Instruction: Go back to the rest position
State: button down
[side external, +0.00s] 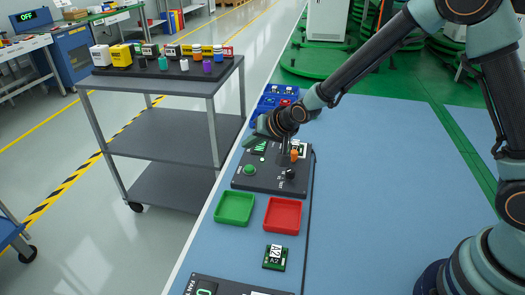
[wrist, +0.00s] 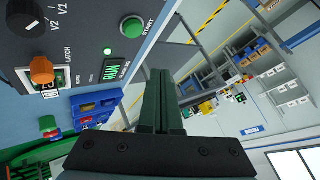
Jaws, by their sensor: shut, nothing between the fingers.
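My gripper (side external: 254,134) is above the far part of the dark control panel (side external: 268,180) in the side external view, pointing toward the table's left edge. In the wrist view its two green fingers (wrist: 160,78) lie together, shut, with nothing between them. The panel has a green START button (wrist: 131,27), a lit green RUN display (wrist: 116,67), an orange latch knob (wrist: 42,70) and a black knob marked V1 and V2 (wrist: 25,12). The fingers look clear of the button. My wrist hides part of the panel's far end in the side external view.
A green tray (side external: 234,208) and a red tray (side external: 282,215) stand empty before the panel. A small board marked A2 (side external: 275,257) lies nearer. Blue bins (side external: 272,100) stand behind. A grey cart (side external: 165,125) with small items is left of the table. The blue tabletop's right is clear.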

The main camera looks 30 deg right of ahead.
jog(key=s+d+r+n+g+h, duration=0.1)
jog(key=s+d+r+n, duration=0.2)
jog(key=s+d+r, duration=0.65)
jog(key=s+d+r+n+g, duration=0.1)
jog(key=s+d+r, duration=0.1)
jog(key=s, duration=0.5)
jog(key=s+d+r+n+g+h, duration=0.1)
jog(key=s+r, duration=0.2)
jog(key=s, duration=0.5)
jog(key=shift+s+d+r, duration=0.3)
jog(key=shift+d+r, duration=0.05)
jog(key=c, duration=1.5)
grip_release()
jog(key=shift+c, duration=0.2)
